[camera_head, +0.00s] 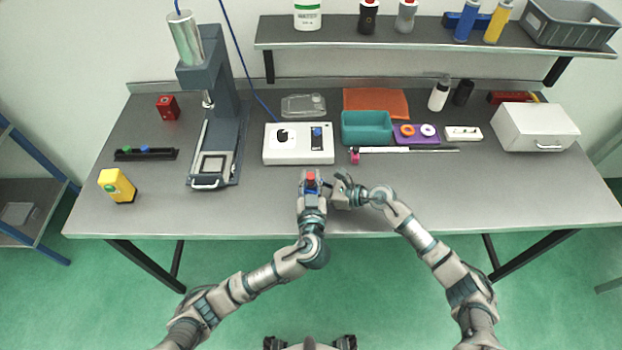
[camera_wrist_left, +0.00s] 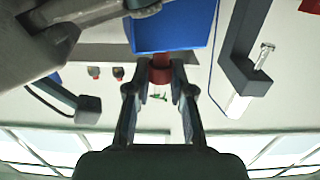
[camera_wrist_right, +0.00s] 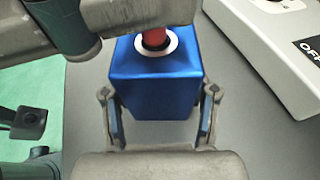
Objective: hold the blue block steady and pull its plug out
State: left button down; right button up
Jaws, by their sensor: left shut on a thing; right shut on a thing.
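The blue block (camera_wrist_right: 155,80) is in the right wrist view, with the fingers of my right gripper (camera_wrist_right: 160,112) shut on its two sides. The red plug (camera_wrist_right: 154,38) stands in a white ring on the block's face; how deep it sits cannot be told. My left gripper (camera_wrist_left: 160,82) is shut on the red plug (camera_wrist_left: 160,68), with the blue block (camera_wrist_left: 170,25) beyond it in the left wrist view. In the head view the block (camera_head: 312,189) is small, near the table's front edge, partly hidden by my left gripper.
A white control box (camera_head: 298,155) stands just behind the block. A press (camera_head: 215,120) is to the left, a yellow box (camera_head: 117,185) at far left. A teal bin (camera_head: 367,127) and white case (camera_head: 535,127) are to the right. The table's front right is clear.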

pick_arm(q)
jog(key=shift+r, duration=0.4)
dwell(0.6)
jog(key=shift+r, duration=2.5)
pick_arm(e)
jog(key=o, duration=1.3)
jog(key=shift+c, duration=0.2)
jog(key=v, duration=1.2)
pick_arm(q)
jog(key=shift+f, duration=0.1)
pick_arm(e)
jog(key=shift+f, duration=0.1)
